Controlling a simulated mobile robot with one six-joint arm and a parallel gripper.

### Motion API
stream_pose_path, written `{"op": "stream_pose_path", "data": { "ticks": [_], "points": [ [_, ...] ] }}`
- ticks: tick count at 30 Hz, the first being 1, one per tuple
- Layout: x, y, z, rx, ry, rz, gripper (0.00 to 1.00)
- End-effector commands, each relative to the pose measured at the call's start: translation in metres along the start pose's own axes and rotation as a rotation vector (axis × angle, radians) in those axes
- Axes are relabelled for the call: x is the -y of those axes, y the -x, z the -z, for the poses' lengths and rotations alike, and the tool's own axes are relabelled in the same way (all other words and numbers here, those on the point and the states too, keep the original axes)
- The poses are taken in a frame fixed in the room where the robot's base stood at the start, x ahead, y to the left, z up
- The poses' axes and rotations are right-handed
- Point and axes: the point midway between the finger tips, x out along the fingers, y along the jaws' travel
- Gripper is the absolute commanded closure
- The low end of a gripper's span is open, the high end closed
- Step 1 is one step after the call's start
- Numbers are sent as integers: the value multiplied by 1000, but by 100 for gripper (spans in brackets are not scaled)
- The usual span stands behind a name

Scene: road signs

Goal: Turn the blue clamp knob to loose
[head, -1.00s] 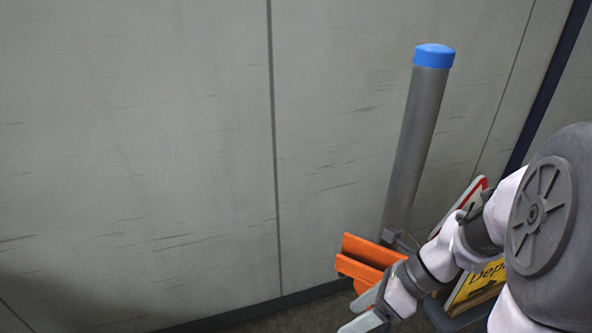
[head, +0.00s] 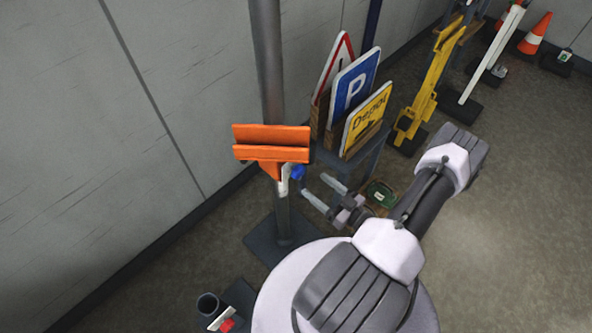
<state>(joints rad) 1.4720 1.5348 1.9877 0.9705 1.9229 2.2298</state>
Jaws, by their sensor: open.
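The blue clamp knob (head: 298,173) is small and sits on the right side of a grey post (head: 268,65), just below an orange bracket (head: 271,153). A pale clamp part (head: 284,182) shows beside it on the post. My gripper (head: 324,192) is open, with its two light fingers pointing left toward the post. The fingertips are close to the knob, a little right of and below it in the picture. I see nothing between the fingers, and I cannot tell whether they touch the knob.
A rack behind my gripper holds a triangular sign (head: 333,68), a blue P sign (head: 352,88) and a yellow sign (head: 365,120). The post's dark base plate (head: 262,243) lies on the floor. A yellow stand (head: 428,85) and an orange cone (head: 535,35) are at the back right.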

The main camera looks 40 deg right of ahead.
Motion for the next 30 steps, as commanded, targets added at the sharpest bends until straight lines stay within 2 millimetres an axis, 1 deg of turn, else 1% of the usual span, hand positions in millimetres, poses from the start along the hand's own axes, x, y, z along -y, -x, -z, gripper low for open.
{"op": "stream_pose_path", "data": {
  "ticks": [1,3,6,10,12,15,23,24,26,30],
  "points": [
    [2,-16,-3,1,2,9,35],
    [2,-36,-2,1,2,9,35],
    [2,-59,-2,1,3,7,35],
    [2,-81,-1,1,4,5,35],
    [2,-89,-1,1,4,5,35],
    [1,-94,0,0,4,2,35],
    [1,-96,1,0,4,2,35],
    [1,-96,1,0,4,2,43],
    [1,-96,1,0,4,2,55],
    [1,-95,1,0,4,2,82]
  ]
}}
